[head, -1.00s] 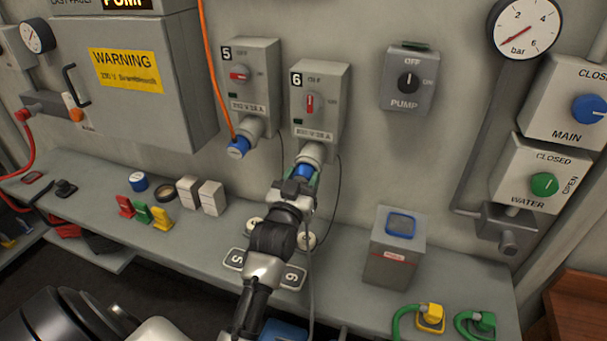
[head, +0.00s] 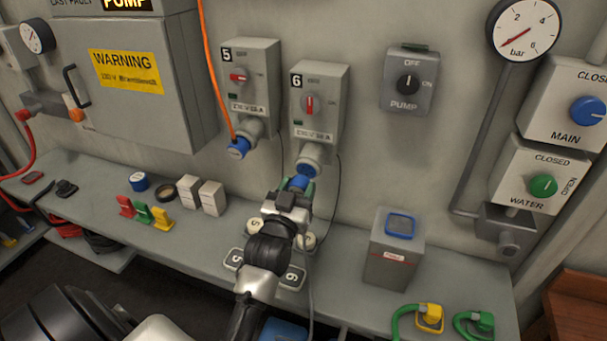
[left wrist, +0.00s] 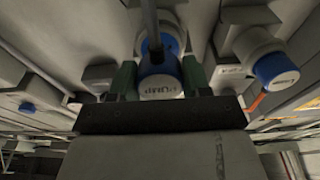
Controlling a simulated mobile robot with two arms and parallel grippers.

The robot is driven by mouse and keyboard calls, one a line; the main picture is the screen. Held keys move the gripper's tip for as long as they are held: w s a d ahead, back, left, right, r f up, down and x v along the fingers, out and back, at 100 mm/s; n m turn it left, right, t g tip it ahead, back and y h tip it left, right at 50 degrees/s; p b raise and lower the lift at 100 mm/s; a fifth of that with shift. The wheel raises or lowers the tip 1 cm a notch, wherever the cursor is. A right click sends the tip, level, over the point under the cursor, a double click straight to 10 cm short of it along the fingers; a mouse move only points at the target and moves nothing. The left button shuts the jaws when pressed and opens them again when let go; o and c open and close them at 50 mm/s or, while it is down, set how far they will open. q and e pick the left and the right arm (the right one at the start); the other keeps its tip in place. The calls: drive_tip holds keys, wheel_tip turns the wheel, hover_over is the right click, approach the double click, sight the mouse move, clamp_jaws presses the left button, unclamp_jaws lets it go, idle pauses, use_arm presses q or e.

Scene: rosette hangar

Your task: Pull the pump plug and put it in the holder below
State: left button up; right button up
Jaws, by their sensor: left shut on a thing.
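The pump plug (head: 298,183) is blue, with a white end lettered PUMP in the left wrist view (left wrist: 160,90). My left gripper (head: 295,191) is shut on it, with green fingers on either side. The plug is just below socket 6 (head: 311,156), whose blue-rimmed mouth points down toward it; any gap looks small. On the shelf below are round pale holders by the tags 5 and 6. One holder (head: 308,241) shows right of my gripper; the other is partly hidden behind it. My right gripper is not in view.
Socket 5 (head: 252,130) on the left holds a blue plug (head: 238,148) with an orange cable. A grey box (head: 396,250) stands right on the shelf (head: 345,260). Coloured tags and white blocks (head: 211,195) stand left. A thin dark cable hangs beside socket 6.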

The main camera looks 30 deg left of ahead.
sight(297, 193)
use_arm(q)
drive_tip(key=shift+v, duration=1.6)
drive_tip(key=shift+d, duration=0.1)
